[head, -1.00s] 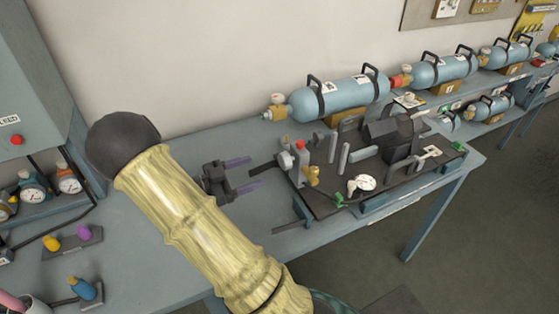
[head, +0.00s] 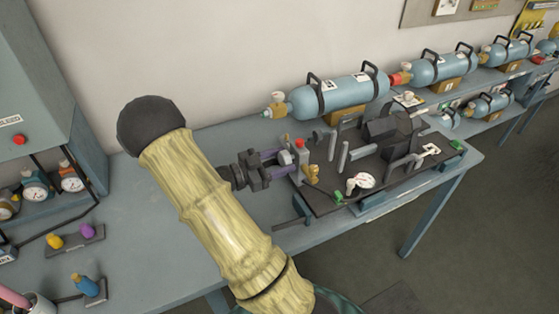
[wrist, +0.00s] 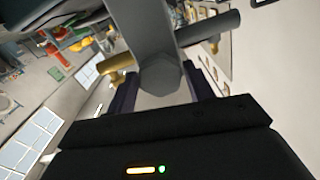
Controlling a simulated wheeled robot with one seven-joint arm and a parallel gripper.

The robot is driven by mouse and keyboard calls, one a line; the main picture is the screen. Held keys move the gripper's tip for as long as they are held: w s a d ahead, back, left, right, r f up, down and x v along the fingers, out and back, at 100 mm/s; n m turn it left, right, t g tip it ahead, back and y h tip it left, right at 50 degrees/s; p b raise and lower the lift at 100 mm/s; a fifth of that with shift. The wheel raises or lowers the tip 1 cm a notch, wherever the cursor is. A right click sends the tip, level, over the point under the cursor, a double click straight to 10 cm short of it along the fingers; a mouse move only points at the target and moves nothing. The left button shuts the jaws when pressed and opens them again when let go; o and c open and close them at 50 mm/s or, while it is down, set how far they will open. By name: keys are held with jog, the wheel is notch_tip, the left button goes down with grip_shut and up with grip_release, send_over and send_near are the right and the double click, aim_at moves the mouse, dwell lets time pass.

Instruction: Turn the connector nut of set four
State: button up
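The set in work is on a dark board (head: 325,204) on the bench. At its left end is a light grey part (head: 285,157), beside a grey block with a red top (head: 300,143) and a brass piece (head: 313,174). My gripper (head: 284,162) reaches in from the left, with its purple fingers level with this end. In the wrist view a grey hexagonal nut (wrist: 160,78) lies between the fingertips of my gripper (wrist: 162,88), one on each side. Whether the fingers press on it cannot be told. I cannot read a set number.
Grey upright plates (head: 343,157) and a white gauge (head: 363,181) are on the board.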

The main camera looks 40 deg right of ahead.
jog(key=c, duration=0.6)
jog(key=shift+o, duration=0.2)
jog(key=shift+f+m+b, duration=0.15)
jog(key=shift+m+b, duration=0.35)
jog(key=shift+b, duration=0.05)
jog(key=shift+m, duration=0.4)
jog(key=o, duration=1)
jog(key=shift+w, duration=0.1)
